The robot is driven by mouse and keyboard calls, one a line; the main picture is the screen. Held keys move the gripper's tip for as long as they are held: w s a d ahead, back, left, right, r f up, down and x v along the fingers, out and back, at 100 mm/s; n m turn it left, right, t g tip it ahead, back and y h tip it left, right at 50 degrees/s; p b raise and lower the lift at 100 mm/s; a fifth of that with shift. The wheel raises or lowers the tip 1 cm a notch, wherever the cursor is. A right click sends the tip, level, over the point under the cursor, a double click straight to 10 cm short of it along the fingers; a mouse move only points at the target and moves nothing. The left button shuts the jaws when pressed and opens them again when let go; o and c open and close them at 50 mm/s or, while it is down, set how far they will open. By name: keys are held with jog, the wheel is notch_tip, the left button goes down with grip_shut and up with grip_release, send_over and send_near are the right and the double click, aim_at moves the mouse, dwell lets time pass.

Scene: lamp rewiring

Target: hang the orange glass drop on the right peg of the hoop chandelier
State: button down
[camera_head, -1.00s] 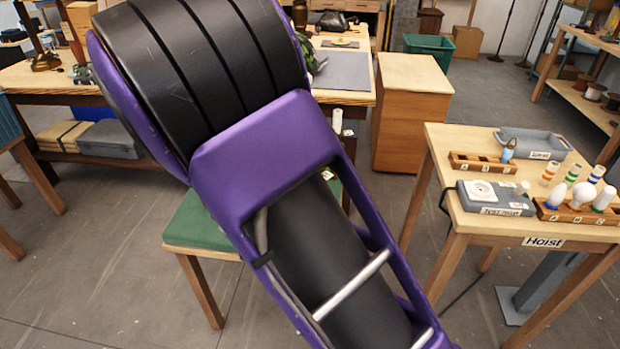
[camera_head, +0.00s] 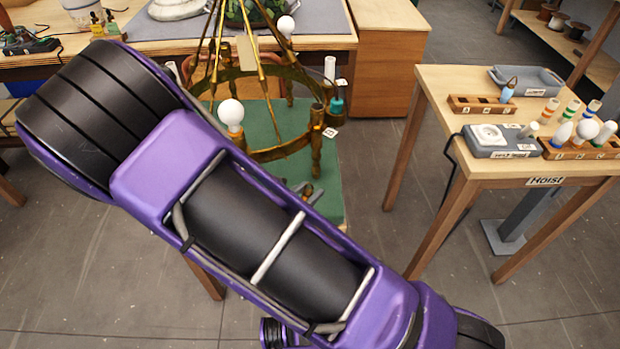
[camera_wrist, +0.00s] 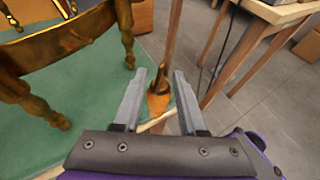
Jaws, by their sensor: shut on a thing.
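The hoop chandelier (camera_head: 275,153), a brass ring with arms, chains and white bulbs, is above a green surface in the head view. Part of its ring (camera_wrist: 62,42) shows at upper left in the wrist view. A teal piece (camera_head: 336,105) is at the ring's right side, near small white tags. In the wrist view my gripper (camera_wrist: 159,80) is shut on the orange glass drop (camera_wrist: 158,103), whose dark, pointed upper part shows between the fingers. The drop is right of the chandelier and apart from it. I cannot tell which part is the right peg.
The green-topped stand (camera_head: 325,190) is under the chandelier. Grey floor lies between stand and table.

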jog(key=shift+w+f, duration=0.15)
jog(key=shift+f, duration=0.05)
jog(key=w+a, duration=0.3)
jog(key=w, duration=0.4)
jog(key=shift+w+a+f, duration=0.2)
jog(key=shift+w, duration=0.15)
dwell(0.3)
dwell(0.7)
